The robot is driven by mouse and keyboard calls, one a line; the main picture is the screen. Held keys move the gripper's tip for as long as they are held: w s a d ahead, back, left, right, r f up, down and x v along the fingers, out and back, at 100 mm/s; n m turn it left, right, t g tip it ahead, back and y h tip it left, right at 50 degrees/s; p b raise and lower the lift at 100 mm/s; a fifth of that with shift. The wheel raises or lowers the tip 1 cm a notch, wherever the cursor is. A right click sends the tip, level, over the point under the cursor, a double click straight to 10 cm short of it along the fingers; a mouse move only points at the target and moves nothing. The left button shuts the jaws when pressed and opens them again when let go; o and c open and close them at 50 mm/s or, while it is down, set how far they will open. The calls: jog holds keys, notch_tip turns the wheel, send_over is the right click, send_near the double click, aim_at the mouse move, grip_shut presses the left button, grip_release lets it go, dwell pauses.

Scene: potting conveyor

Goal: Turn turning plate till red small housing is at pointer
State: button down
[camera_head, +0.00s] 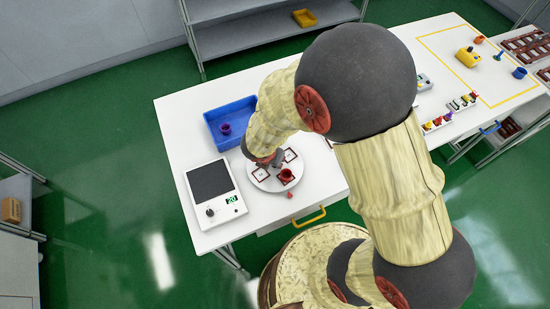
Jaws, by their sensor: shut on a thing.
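The round white turning plate (258,184) lies on the white table, with several dark-framed square places on it. The red small housing (286,176) is on the plate's front right part. A small red pointer (290,194) is at the table just outside the plate's front edge, close to the housing and almost in line with it. My gripper (267,163) reaches down over the plate's middle left and is shut on the plate. Its fingertips and the exact part gripped are mostly hidden by my wrist.
A blue bin (213,123) with a purple part (225,129) stands behind the plate at left. Small colored parts and a yellow-outlined area (431,40) are far right.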

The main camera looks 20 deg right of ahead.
jog(key=shift+w+m+h+p, duration=0.1)
jog(key=shift+m+h+p, duration=0.2)
jog(key=shift+m, duration=0.7)
jog(key=shift+m+g, duration=0.3)
jog(key=shift+m, duration=0.1)
jog(key=c, duration=2)
grip_release()
jog(key=shift+o, duration=0.2)
jog(key=shift+r, duration=0.1)
jog(key=v, duration=1.2)
